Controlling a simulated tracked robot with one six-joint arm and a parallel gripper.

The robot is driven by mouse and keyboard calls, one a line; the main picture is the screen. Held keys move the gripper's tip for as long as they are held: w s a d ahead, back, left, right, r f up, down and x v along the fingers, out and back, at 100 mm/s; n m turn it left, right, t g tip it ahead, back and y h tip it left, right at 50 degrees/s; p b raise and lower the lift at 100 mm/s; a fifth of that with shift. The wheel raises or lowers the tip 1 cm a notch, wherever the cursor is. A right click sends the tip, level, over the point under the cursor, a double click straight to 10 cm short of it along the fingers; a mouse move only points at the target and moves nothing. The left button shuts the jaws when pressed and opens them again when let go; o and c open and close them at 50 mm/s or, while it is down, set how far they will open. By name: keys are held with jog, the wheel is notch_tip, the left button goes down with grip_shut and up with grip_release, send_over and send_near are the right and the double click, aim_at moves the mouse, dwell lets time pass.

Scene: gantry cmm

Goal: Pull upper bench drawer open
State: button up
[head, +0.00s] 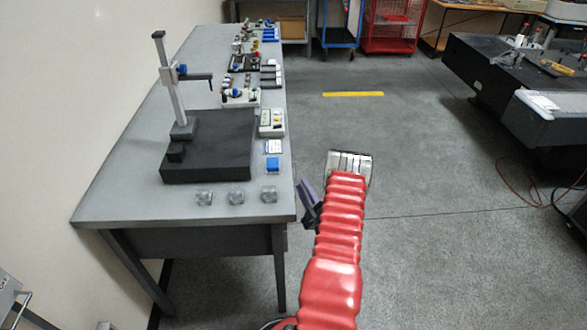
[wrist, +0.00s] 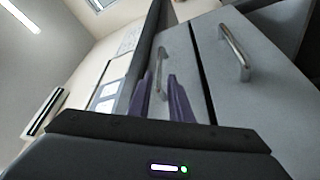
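The grey bench (head: 205,60) stands on the left in the head view; its drawer fronts are not visible there. The wrist view is tilted and shows two grey drawer fronts split by a dark gap, each with a metal bar handle. The upper drawer (wrist: 182,60) seems to be the left one, beside the dark bench edge; its handle (wrist: 160,62) appears between my fingertips. The other drawer (wrist: 265,85) has its handle (wrist: 236,52) to the right. My gripper (wrist: 160,80) is open, its purple fingers apart; contact with the handle cannot be told. It also shows beside the bench (head: 307,192).
A black granite block with a gauge stand (head: 210,150), small glassy pieces (head: 236,196) and several parts sit on the bench. A dark table (head: 490,65) stands at right, with a cable (head: 525,190) on the floor. The aisle floor between is clear.

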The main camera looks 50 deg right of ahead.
aim_at(293, 166)
jog(key=x, duration=1)
jog(key=shift+w+d+r, duration=0.1)
jog(key=shift+w+d, duration=0.05)
jog(key=shift+w, duration=0.15)
grip_shut()
